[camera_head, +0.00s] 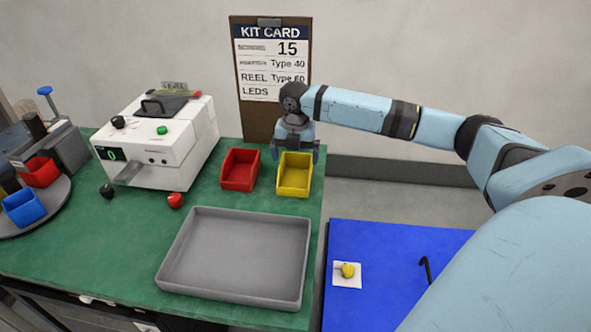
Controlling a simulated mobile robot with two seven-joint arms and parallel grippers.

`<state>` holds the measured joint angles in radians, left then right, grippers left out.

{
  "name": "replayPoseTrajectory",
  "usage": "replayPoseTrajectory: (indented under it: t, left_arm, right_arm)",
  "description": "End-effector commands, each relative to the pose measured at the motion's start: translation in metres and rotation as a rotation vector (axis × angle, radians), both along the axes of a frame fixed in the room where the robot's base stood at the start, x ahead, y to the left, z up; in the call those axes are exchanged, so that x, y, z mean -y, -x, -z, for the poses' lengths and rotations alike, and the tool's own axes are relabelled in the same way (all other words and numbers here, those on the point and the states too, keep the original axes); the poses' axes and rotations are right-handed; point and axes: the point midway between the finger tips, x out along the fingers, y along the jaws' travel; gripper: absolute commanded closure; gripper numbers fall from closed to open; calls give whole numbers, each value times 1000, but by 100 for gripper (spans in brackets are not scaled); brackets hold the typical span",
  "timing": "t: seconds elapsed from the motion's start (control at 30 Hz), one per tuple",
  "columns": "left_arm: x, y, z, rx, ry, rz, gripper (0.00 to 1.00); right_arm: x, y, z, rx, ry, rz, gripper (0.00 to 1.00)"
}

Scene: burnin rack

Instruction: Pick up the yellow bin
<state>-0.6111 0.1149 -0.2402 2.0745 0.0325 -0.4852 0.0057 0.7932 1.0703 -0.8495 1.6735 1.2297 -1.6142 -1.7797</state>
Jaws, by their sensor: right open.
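The yellow bin (294,187) stands upright on the green table mat, near its back right corner and just right of a red bin. My right gripper (295,152) is directly above the back of the yellow bin, pointing down. Its two fingers are spread apart, one towards each side of the bin. I cannot tell whether the fingers touch the bin's walls. My left gripper is not in view.
The red bin (240,169) stands close on the left. A grey tray (170,272) lies in front. A white machine (160,140) stands further left. A kit card clipboard (246,118) stands behind. A blue surface (385,245) is at the right.

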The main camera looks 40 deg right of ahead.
Motion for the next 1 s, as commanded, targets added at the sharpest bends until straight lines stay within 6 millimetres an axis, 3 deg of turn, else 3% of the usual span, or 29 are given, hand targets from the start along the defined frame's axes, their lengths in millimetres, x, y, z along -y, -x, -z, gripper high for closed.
replayPoseTrajectory:
  t: [0.17,0.47,0.7,0.87,1.0]
  left_arm:
    - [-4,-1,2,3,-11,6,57]
    - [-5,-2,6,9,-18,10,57]
    - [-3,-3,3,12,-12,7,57]
    - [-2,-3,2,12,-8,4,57]
    - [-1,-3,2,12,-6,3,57]
  right_arm:
    - [1,0,10,-1,1,0,0]
    - [2,0,52,-1,-1,-1,0]
    - [2,0,54,1,-1,-1,0]
    - [2,0,54,0,0,-1,35]
    - [2,0,54,1,0,0,35]
